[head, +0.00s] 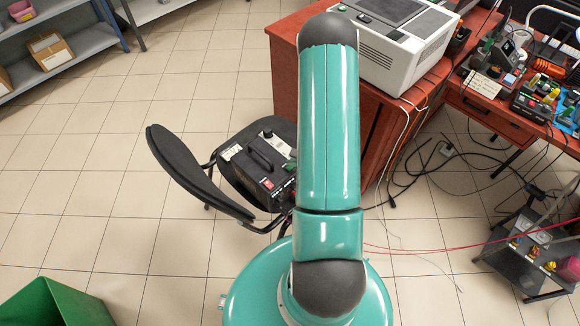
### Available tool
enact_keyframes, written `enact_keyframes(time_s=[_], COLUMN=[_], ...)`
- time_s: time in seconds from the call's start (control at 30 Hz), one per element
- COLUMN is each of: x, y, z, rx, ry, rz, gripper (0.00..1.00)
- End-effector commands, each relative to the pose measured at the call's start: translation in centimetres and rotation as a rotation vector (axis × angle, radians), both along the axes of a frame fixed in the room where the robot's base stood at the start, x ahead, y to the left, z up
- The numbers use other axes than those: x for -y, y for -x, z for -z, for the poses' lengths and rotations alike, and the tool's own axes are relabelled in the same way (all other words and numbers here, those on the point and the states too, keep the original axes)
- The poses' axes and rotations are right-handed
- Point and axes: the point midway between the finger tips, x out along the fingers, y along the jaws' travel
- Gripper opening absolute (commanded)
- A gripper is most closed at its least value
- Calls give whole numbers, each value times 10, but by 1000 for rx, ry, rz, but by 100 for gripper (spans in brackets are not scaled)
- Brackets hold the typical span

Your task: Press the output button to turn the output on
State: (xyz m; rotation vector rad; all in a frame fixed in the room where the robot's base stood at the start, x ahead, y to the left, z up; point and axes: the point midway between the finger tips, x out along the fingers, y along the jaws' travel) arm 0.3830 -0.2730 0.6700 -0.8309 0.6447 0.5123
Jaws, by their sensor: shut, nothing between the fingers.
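No output button can be made out for certain at this size. A black boxy unit (262,165) with a carry handle sits on the seat of a black chair (190,172). A small red switch or button (268,183) shows on its near face; I cannot tell what it is for. My teal arm reaches up the picture, just right of the chair, and hides part of the red bench. My gripper is hidden or outside this view.
A red wooden bench (290,40) bears a white and grey machine (402,45). Tools and small devices crowd the desk at the right. Cables (430,165) trail over the floor. A dark cart (525,255) stands lower right, a green bin (55,305) lower left. Tiled floor at left is clear.

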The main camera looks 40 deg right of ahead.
Motion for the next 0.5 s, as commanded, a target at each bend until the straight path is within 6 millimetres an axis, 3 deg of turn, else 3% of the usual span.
enact_keyframes(time_s=[0.5], x=[1], y=[-1], z=[-40], rx=[1], ry=[3], rz=[0], gripper=[0])
